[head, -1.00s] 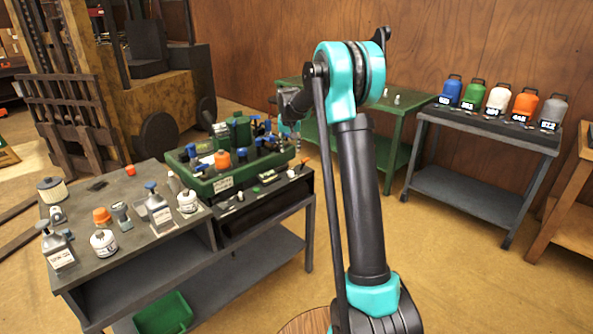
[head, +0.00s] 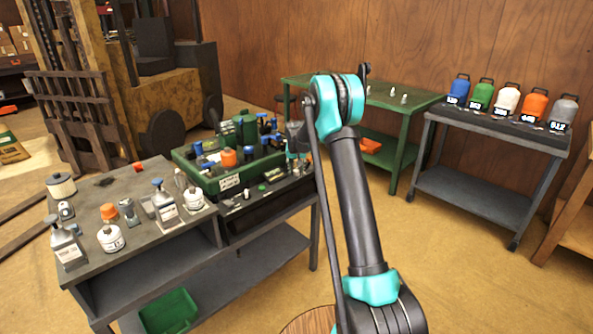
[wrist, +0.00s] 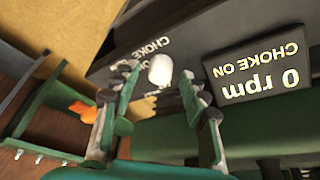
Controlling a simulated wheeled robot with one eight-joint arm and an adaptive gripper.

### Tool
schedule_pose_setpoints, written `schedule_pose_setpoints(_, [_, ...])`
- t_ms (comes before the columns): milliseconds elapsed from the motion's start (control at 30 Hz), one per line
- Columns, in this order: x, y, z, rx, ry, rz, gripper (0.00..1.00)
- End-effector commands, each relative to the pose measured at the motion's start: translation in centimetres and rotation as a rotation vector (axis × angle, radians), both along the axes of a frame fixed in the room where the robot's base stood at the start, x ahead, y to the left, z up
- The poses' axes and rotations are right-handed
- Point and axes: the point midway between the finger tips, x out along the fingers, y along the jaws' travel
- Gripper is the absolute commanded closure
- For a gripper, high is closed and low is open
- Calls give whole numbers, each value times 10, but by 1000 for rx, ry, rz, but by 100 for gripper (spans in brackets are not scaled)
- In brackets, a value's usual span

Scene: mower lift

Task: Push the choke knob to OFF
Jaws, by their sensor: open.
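The choke knob (wrist: 160,70) is a pale, rounded knob on a dark panel (wrist: 118,62) in the wrist view. Lettering reading "CHOKE ON" appears upside down on the panel beside it. A black display (wrist: 258,72) to its right reads "0 rpm CHOKE ON", also upside down. My gripper (wrist: 159,82) is open, with one finger on each side of the knob in the picture. I cannot tell whether either finger touches it. In the head view my gripper is partly hidden by my arm near the green tray's right end, and the knob cannot be made out.
A green table (head: 412,104) and a grey cart (head: 440,112) with several coloured canisters stand behind to the right. Open floor lies between.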

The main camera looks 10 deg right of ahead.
Motion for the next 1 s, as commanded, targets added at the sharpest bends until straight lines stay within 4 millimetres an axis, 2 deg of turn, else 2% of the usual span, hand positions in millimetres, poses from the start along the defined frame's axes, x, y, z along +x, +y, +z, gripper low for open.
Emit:
schedule_pose_setpoints(333, [1,0,-3,0,0,0,57])
schedule_pose_setpoints(667, [1,0,-3,0,0,0,98])
schedule_pose_setpoints(1000, [2,1,-3,0,0,0,100])
